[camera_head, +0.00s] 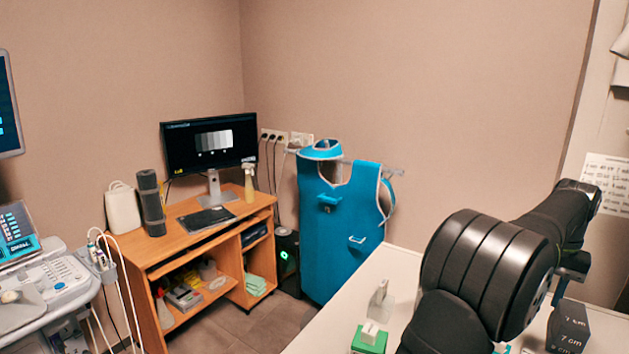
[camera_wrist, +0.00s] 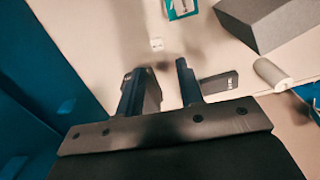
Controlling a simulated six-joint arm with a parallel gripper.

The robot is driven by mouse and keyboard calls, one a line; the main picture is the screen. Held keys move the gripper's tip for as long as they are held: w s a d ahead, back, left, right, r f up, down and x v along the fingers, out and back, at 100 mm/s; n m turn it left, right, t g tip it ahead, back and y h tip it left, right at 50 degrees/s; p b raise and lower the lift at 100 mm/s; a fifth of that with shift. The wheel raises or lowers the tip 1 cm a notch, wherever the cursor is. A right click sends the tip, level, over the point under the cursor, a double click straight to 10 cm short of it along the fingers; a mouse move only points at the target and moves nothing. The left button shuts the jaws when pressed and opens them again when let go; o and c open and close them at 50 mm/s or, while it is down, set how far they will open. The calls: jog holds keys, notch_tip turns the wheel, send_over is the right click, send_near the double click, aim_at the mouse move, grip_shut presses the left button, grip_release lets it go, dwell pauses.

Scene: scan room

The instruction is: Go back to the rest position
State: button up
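My gripper (camera_wrist: 162,68) shows in the wrist view with its two dark fingers apart and nothing between them. It hangs over a pale table top, and I cannot tell its exact height. A small white piece (camera_wrist: 157,44) lies just beyond the fingertips. My dark arm crosses the lower right of the head view above the white table (camera_head: 402,268). The gripper itself cannot be made out there.
A grey block (camera_wrist: 265,22), a white cylinder (camera_wrist: 271,73) and a dark flat piece (camera_wrist: 219,83) lie near the gripper. In the head view, a green box (camera_head: 369,341) and dark block (camera_head: 568,326) flank my arm. A blue apron (camera_head: 338,240) hangs behind the table.

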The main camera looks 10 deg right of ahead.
jog(key=shift+s+d+f, duration=0.1)
jog(key=shift+s+f, duration=0.1)
jog(key=shift+f, duration=0.6)
jog(key=shift+s+d+f, duration=0.15)
jog(key=shift+f, duration=0.6)
jog(key=shift+s+d+f, duration=0.1)
jog(key=shift+s+f, duration=0.1)
jog(key=shift+f, duration=0.6)
notch_tip(320, 180, up, 5)
jog(key=w, duration=0.2)
jog(key=shift+n, duration=0.3)
jog(key=w+a, duration=0.3)
jog(key=w, duration=0.1)
jog(key=w+a, duration=0.7)
jog(key=w, duration=0.1)
jog(key=shift+a+f, duration=0.15)
jog(key=shift+a, duration=0.1)
